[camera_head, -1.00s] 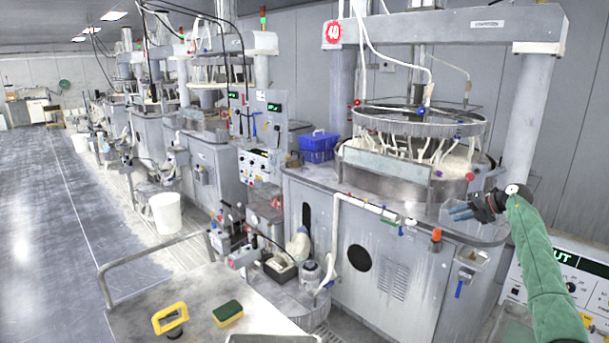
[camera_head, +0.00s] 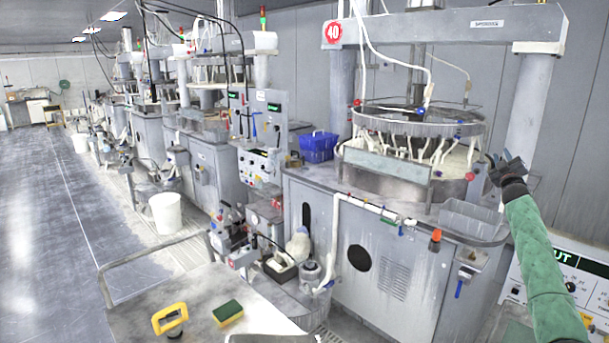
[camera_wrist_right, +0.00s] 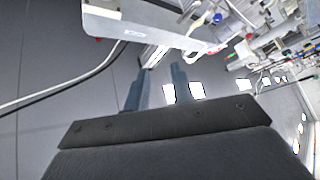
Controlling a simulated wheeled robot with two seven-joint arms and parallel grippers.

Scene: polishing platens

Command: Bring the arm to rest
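My right arm, in a green sleeve, comes up from the lower right in the head view. My right gripper (camera_head: 502,166) is raised beside the polishing machine's right column, above the clear tray. In the right wrist view its two blue-grey fingers (camera_wrist_right: 160,90) stand apart with nothing between them, so it is open and empty. My left gripper is not in view.
The polishing machine (camera_head: 385,270) with its round platen stands close to the right arm. A clear tray (camera_head: 472,220) sits on its edge. A cart (camera_head: 160,290) at the front holds a yellow-handled tool (camera_head: 170,319) and a sponge (camera_head: 228,313). A blue basket (camera_head: 319,147) stands behind.

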